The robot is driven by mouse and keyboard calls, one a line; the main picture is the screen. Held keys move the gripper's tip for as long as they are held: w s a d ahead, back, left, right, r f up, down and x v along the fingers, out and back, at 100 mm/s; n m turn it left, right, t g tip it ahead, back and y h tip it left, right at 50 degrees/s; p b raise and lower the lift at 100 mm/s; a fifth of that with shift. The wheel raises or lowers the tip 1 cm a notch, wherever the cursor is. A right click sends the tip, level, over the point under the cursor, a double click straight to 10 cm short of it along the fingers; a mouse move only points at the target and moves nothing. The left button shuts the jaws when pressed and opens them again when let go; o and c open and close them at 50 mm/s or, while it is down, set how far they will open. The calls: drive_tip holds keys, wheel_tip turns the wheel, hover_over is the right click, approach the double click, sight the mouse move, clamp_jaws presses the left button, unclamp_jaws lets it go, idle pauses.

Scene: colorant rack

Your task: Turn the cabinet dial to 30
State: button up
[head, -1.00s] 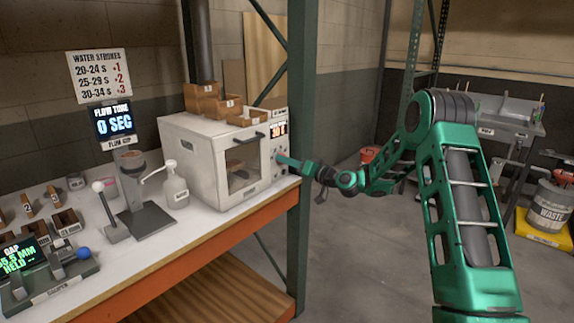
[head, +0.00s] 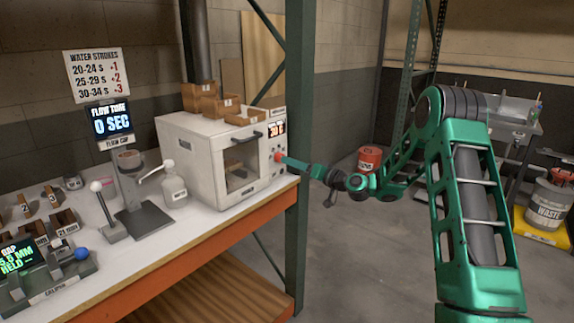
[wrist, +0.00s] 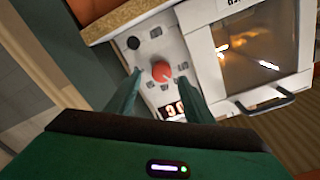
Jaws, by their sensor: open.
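The cabinet (head: 207,172) is a white box oven with a window door, standing on the bench. Its red dial (wrist: 161,71) is on the control panel beside the door; it also shows in the head view (head: 278,155). The lit display (wrist: 173,109) is partly covered by a finger in the wrist view; in the head view the display (head: 277,130) seems to read 30. My gripper (wrist: 158,88) is open, its two green fingers on either side of the line to the dial, with the tips just short of it. Nothing is held.
Small wooden boxes (head: 205,97) sit on top of the cabinet. A pump bottle (head: 174,186) and a flow cup stand (head: 130,185) are to its left. A green rack post (head: 297,120) rises close to the panel.

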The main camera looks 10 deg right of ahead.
drive_tip(key=v, duration=0.6)
drive_tip(key=shift+s+d, duration=0.3)
drive_tip(key=s+d+m+g+h, duration=0.2)
drive_tip(key=s+g, duration=0.3)
drive_tip(key=s, duration=1.3)
drive_tip(key=s+d+f+m+g+h, duration=0.1)
drive_tip(key=s+d+g+h, duration=0.3)
drive_tip(key=s, duration=1.4)
drive_tip(key=s+d+m+g+h, duration=0.3)
drive_tip(key=s+d+g, duration=0.2)
drive_tip(key=s, duration=1.3)
drive_tip(key=shift+s+f+m+g+h, duration=0.15)
drive_tip(key=shift+f+m+g+h, duration=0.15)
drive_tip(key=shift+f+g+h, duration=0.15)
